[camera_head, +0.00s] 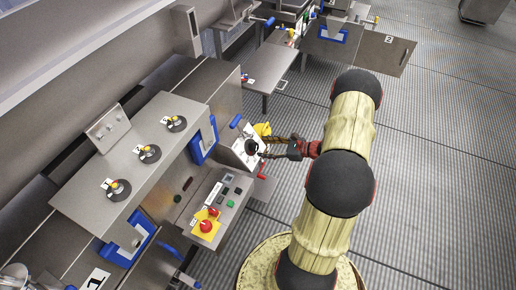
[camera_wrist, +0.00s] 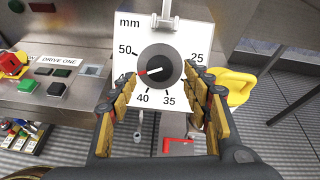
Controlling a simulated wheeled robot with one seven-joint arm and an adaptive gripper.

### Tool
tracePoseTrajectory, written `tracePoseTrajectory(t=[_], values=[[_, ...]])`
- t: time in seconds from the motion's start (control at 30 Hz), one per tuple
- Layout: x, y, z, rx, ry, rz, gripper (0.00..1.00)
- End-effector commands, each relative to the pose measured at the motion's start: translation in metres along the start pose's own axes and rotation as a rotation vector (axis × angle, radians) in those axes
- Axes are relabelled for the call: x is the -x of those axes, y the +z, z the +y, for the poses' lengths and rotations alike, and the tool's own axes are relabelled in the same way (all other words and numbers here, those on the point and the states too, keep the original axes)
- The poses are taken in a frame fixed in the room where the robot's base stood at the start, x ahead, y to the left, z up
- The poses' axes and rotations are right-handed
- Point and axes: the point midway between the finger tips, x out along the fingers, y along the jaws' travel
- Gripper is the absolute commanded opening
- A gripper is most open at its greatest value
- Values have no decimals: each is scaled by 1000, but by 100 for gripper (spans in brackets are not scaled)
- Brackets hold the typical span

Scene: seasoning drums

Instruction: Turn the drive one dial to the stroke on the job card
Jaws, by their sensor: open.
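The drive one dial is a round black knob (camera_wrist: 160,66) on a white plate (camera_wrist: 188,28) marked "mm", with 50, 40, 35 and 25 readable around it. Its white line with a red tip points left and slightly down, between 50 and 40; any mark there is hidden by my left finger. My gripper (camera_wrist: 160,84) is open, its fingers on either side of the knob; I cannot tell whether they touch it. In the head view my gripper (camera_head: 280,148) reaches in from the right to the dial plate (camera_head: 240,153). I cannot make out a job card.
A panel left of the dial carries a "DRIVE ONE" label (camera_wrist: 58,60), buttons and a red emergency stop (camera_head: 206,226). A yellow part (camera_wrist: 236,88) stands close right of my fingers. A red handle (camera_wrist: 178,146) lies below. Open floor (camera_head: 430,180) lies right.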

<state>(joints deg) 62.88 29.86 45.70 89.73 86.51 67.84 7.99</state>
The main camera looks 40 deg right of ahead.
Motion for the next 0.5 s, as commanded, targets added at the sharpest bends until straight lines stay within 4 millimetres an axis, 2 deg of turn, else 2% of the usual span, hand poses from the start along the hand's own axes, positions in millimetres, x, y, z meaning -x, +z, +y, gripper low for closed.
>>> tracePoseTrajectory(t=[0.03, 0.2, 0.5], values=[[-10, -2, 1, 1, 3, -1, 49], [-31, -1, 1, 1, 3, -1, 49], [-42, 0, 0, 1, 0, 0, 49]])
